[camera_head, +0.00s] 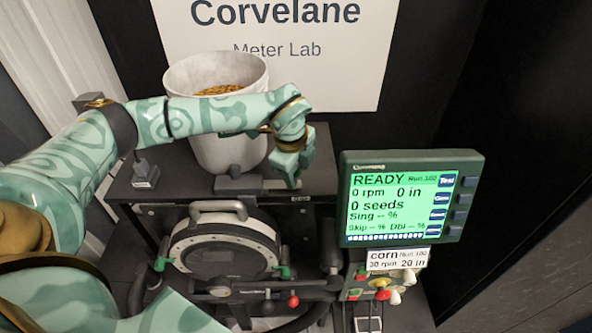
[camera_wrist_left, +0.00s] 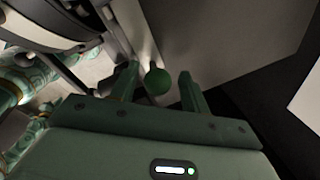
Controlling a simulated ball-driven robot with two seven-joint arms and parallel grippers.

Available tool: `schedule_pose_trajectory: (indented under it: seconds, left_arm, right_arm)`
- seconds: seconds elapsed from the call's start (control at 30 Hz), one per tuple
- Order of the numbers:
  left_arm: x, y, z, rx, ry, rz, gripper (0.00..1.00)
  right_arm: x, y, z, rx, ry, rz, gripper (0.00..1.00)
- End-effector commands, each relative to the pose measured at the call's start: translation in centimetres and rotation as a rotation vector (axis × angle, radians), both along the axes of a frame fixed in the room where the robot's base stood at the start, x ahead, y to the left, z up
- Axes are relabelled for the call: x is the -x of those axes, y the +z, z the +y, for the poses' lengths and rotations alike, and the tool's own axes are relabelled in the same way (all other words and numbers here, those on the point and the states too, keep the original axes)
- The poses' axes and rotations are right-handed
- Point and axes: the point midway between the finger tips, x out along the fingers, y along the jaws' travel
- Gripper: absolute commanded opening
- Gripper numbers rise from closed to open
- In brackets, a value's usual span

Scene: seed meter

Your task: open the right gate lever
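My left gripper (camera_head: 292,180) points down over the shelf, just right of the white hopper's base. In the left wrist view, its two fingers (camera_wrist_left: 158,90) are apart. A round green knob (camera_wrist_left: 157,81), seemingly the right gate lever's end, shows between them with gaps on both sides, so it does not look gripped. In the head view the lever is hidden by the gripper. The white hopper (camera_head: 229,147) holds orange-yellow grain. A grey bar (camera_head: 240,184) lies at its foot. My right gripper is not in view.
The round seed meter (camera_head: 222,255) with green side handles sits below the shelf. A display (camera_head: 412,200) reading READY and 0 seeds stands to the right, above a control box with coloured knobs. A small dark part with a label (camera_head: 145,176) stands on the shelf's left.

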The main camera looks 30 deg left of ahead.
Motion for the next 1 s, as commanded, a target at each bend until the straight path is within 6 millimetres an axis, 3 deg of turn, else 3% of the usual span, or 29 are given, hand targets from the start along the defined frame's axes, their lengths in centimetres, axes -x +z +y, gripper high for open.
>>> schedule_pose_trajectory:
  seconds: [0.27,0.7,0.83,1.0]
  left_arm:
    - [0.2,1.4,0.1,-0.001,0.001,-0.002,0.46]
    - [2.3,12.3,0.0,-0.001,0.000,-0.004,0.46]
    - [2.7,14.6,-0.1,-0.002,0.000,-0.003,0.46]
    - [3.0,15.9,-0.1,-0.001,-0.001,0.000,0.46]
  right_arm:
    - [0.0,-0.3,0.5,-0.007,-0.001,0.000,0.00]
    - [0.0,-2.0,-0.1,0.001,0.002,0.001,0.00]
    - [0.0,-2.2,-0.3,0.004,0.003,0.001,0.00]
    - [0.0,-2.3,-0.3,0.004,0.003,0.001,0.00]
